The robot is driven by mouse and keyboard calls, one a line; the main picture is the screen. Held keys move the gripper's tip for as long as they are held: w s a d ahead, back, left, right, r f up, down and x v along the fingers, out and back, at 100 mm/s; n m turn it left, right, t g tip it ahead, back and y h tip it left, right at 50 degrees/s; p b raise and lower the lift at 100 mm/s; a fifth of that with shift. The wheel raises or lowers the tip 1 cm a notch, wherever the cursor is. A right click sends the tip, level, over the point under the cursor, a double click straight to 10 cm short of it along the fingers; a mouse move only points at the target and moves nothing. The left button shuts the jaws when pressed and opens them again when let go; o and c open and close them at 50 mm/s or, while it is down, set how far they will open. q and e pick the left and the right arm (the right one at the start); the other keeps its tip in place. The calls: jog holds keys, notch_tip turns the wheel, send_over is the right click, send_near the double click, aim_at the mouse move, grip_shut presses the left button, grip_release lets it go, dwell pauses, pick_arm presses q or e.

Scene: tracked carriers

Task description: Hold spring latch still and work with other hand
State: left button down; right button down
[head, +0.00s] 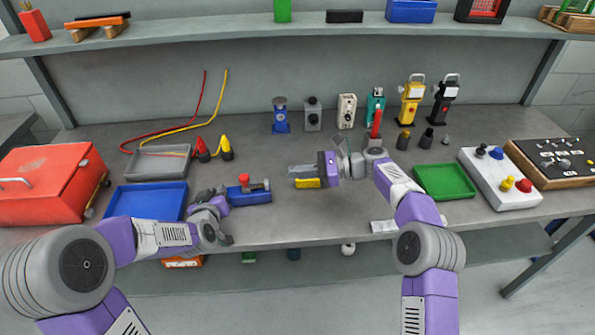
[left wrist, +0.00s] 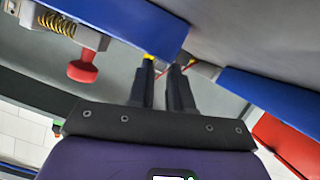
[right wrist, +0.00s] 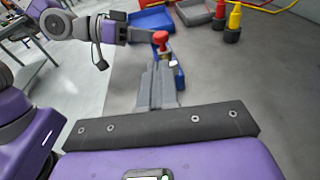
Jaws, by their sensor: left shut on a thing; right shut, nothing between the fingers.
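The spring latch, a blue block (head: 258,197) with a grey bracket and a red knob (head: 243,179), sits near the table's front edge. In the left wrist view its blue body (left wrist: 130,18), brass spring (left wrist: 58,22) and red knob (left wrist: 83,70) show. My left gripper (head: 224,198) is shut on the blue body at its left end; the grip itself is partly hidden. My right gripper (head: 292,170) is shut and empty, right of the latch and apart from it, its fingers pointing left. The right wrist view shows its fingers (right wrist: 157,82) in front of the red knob (right wrist: 160,38).
A yellow block (head: 307,183) shows right beside my right fingers. A blue tray (head: 150,201) and a grey tray (head: 158,162) lie left, with a red toolbox (head: 48,185). A green tray (head: 444,181) and a white control box (head: 500,180) stand right. Bare table lies behind the latch.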

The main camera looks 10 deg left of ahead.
jog(key=x, duration=1)
jog(key=shift+s+a, duration=0.1)
jog(key=shift+a, duration=0.2)
jog(key=shift+s+x, duration=0.2)
jog(key=shift+x, duration=1.1)
jog(key=shift+r, duration=0.1)
jog(key=v, duration=1.3)
jog(key=m+t, duration=0.4)
jog(key=t, duration=0.1)
send_near(248, 178)
jog(key=x, duration=0.7)
jog(key=shift+d, duration=0.1)
